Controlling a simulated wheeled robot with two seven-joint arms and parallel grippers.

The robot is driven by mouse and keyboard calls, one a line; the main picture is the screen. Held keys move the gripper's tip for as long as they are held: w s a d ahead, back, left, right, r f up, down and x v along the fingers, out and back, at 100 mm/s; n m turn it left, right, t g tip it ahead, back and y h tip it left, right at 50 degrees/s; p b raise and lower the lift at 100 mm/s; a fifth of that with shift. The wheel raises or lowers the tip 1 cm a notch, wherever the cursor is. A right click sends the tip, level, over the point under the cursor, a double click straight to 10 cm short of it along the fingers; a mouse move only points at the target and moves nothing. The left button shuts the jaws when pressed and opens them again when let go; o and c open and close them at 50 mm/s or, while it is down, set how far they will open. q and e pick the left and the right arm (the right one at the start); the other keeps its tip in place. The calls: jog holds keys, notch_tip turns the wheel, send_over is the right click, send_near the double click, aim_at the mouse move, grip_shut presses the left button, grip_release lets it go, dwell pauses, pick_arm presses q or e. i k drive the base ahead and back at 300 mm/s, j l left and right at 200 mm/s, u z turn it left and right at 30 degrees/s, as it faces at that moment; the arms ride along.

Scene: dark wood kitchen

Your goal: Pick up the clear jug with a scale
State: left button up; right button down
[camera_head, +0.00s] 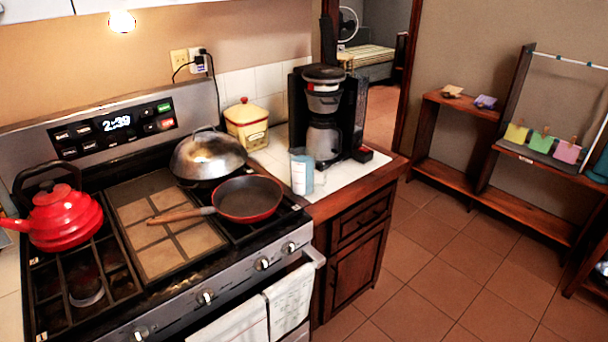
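The clear jug (301,172) stands upright on the white tiled counter, right of the stove and in front of the coffee maker. It is see-through, with a pale marked area on its side that may be the scale. Its handle cannot be made out. Neither of my grippers shows in the head view, and nothing is seen touching the jug.
The coffee maker (325,113) stands close behind the jug. A red pan (248,199) on the stove (120,260) is just left of it, with a lidded pot (208,157) and a red kettle (64,217). The yellow canister (247,126) is behind. Floor right of the cabinet (358,255) is clear.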

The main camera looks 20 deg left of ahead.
aim_at(303, 161)
jog(key=i+l, duration=0.45)
jog(key=l, duration=0.25)
jog(key=i+l+u, duration=0.1)
jog(key=i+l, duration=0.35)
jog(key=l, duration=0.25)
jog(key=i+l, duration=0.25)
jog(key=l+u, duration=0.05)
jog(key=l, duration=0.05)
